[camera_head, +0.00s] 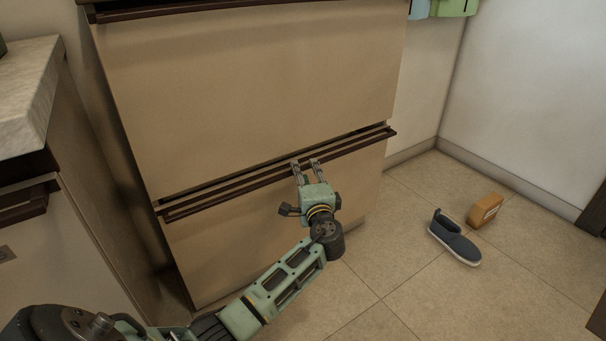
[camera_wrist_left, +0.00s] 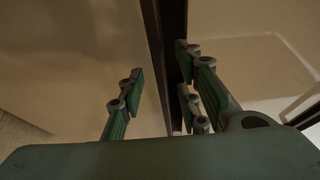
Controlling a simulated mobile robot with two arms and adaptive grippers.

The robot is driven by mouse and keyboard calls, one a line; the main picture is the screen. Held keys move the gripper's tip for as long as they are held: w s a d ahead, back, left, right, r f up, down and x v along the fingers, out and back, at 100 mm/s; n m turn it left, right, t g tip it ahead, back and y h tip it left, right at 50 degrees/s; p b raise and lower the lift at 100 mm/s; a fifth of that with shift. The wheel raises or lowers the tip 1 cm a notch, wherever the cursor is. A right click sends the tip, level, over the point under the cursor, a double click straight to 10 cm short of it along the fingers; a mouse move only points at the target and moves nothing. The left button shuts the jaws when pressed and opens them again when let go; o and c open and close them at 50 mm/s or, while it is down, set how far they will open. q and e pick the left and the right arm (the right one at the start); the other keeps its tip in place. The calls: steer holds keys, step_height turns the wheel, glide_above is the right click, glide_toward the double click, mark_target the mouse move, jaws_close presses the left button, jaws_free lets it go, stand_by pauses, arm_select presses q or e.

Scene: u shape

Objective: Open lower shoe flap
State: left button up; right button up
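The lower shoe flap (camera_head: 225,250) is a beige front panel at the bottom of the cabinet, with a dark brown edge strip (camera_head: 235,188) along its top. A dark gap shows above the strip. My left gripper (camera_head: 305,163) is at this strip, right of its middle, with two fingers apart. In the left wrist view, the gripper (camera_wrist_left: 160,80) is open, and the dark strip (camera_wrist_left: 165,35) runs between the fingers, closer to the right-hand ones. I cannot tell whether a finger touches it. My right gripper is not in view.
The upper flap (camera_head: 250,90) is above. A counter (camera_head: 25,95) with a cabinet stands at the left. A dark blue shoe (camera_head: 455,240) and an orange-brown box (camera_head: 485,210) are on the tiled floor at the right. The floor in front of them is clear.

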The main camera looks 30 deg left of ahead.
mark_target(304, 170)
arm_select(q)
steer(key=shift+b+x, duration=0.4)
steer(key=shift+x, duration=1.25)
steer(key=shift+c, duration=0.3)
jaws_close()
steer(key=shift+f, duration=0.1)
